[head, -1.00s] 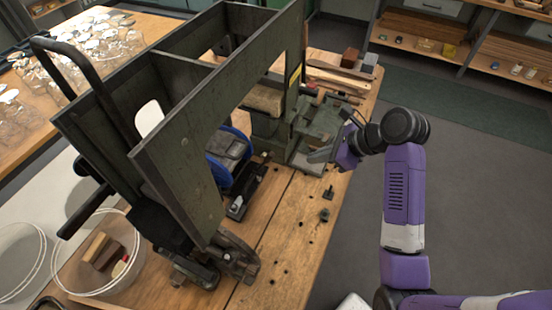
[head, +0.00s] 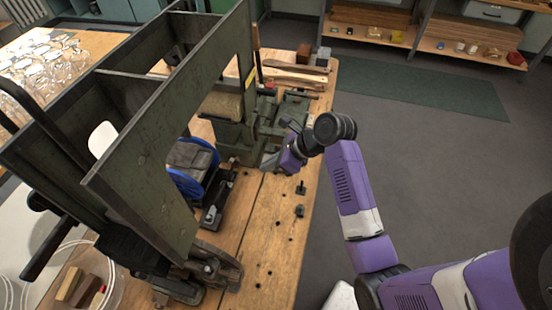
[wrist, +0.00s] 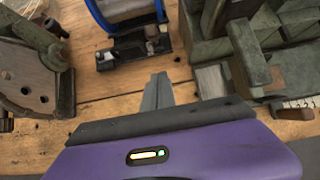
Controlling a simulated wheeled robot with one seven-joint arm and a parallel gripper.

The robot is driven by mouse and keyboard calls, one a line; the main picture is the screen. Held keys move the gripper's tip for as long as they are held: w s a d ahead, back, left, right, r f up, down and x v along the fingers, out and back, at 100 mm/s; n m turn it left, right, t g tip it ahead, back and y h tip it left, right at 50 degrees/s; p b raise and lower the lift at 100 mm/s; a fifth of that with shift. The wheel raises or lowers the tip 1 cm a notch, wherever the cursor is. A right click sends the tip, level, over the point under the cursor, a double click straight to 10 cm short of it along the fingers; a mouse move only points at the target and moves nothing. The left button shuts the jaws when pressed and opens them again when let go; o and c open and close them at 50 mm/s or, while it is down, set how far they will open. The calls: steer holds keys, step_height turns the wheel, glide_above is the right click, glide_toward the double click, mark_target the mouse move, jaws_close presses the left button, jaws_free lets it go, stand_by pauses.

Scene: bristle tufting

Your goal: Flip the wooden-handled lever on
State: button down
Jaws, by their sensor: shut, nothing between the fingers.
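A slim upright lever with a reddish-brown wooden handle (head: 256,42) stands at the far right end of the dark green machine frame (head: 150,150) in the head view. Its lower part is hidden among the metal parts. I cannot make it out in the wrist view. My gripper (head: 268,161) is low over the bench, nearer than the lever and apart from it, beside the green vise-like block (head: 285,115). In the wrist view my gripper (wrist: 157,88) shows its grey fingers together, empty, above bare wood.
A blue ring (head: 190,172) and black bracket (head: 217,200) lie left of my gripper. Small dark pegs (head: 300,187) stand on the wooden bench (head: 265,235). Wood pieces (head: 298,75) lie behind the vise-like block. A clear bowl with blocks (head: 85,285) is at lower left. Floor is clear at right.

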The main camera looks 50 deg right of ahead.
mark_target(233, 168)
steer(key=shift+w+a+f+p, duration=0.2)
steer(key=shift+w+a, duration=0.15)
steer(key=shift+w, duration=0.55)
steer(key=shift+w+a+f+p, duration=0.1)
steer(key=shift+w+a+p, duration=0.2)
steer(key=shift+w, duration=0.55)
steer(key=shift+w+a+f+p, duration=0.15)
steer(key=shift+w+a, duration=0.25)
steer(key=shift+w, duration=0.5)
steer(key=shift+w+r, duration=0.15)
steer(key=shift+w, duration=0.05)
